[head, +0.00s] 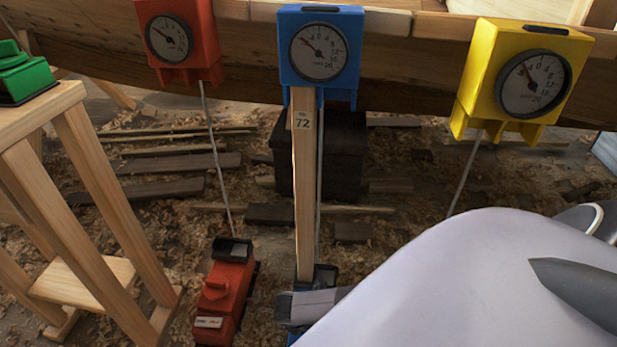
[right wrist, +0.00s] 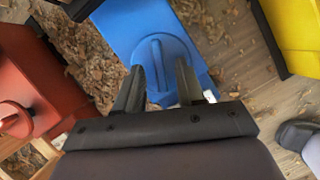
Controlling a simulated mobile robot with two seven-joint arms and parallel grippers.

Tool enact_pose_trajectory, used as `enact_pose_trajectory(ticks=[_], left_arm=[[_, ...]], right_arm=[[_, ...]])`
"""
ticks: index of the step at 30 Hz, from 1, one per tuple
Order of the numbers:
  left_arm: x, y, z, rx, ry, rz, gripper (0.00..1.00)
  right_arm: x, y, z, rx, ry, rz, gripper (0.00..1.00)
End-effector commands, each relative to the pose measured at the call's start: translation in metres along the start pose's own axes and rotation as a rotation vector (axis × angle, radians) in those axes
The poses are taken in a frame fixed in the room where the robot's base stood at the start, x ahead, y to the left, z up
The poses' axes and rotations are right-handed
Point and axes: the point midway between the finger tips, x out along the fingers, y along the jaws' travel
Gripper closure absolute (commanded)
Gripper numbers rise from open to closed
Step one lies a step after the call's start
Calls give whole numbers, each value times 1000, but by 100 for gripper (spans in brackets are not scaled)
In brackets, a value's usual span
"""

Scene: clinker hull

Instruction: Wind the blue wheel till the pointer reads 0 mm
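The blue gauge (head: 318,52) hangs at the hull planks; its dark pointer leans to the upper left, off the 0 at the top, and the exact reading is too small to tell. A wooden post (head: 305,180) tagged 72 stands between it and a blue base, mostly hidden by my right arm in the head view. In the right wrist view, the blue wheel (right wrist: 156,62), a disc with a raised bar, sits on the blue body (right wrist: 135,25). My right gripper (right wrist: 160,66) has its fingers apart at either side of the wheel; contact is unclear. My left gripper is not in view.
A red gauge (head: 168,38) and a yellow gauge (head: 532,82) flank the blue one. A red base (head: 225,290) stands close left of the blue base. A wooden stand (head: 90,190) with a green block (head: 22,75) is at far left. Shavings and boards cover the floor.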

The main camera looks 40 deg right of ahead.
Motion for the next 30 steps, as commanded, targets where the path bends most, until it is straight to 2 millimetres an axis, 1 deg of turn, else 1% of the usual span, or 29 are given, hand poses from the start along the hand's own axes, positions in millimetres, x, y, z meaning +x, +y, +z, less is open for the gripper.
enact_pose_trajectory(ticks=[1, 6, 9, 15, 23, 24, 26, 27, 29, 30], left_arm=[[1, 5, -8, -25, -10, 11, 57], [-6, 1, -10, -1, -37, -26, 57], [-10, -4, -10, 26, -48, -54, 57], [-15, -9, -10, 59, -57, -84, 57], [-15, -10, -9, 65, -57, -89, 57], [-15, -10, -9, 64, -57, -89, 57], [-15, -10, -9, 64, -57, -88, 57], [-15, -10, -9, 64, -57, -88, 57], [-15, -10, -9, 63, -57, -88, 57], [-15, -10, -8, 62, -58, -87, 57]], right_arm=[[-12, 0, 2, 0, 1, 1, 62], [-35, 0, 2, 1, 0, 0, 62], [-45, 0, 2, 0, 0, 0, 62], [-54, -1, 0, 0, 0, -1, 62], [-54, -1, 0, 0, 0, -1, 62], [-54, 0, 0, 0, 0, -1, 58], [-54, -1, 0, 1, 1, -1, 39], [-54, -1, 0, 4, 3, -2, 26], [-53, -3, -1, 12, 11, -3, 6], [-52, -4, -2, 20, 20, -5, 6]])
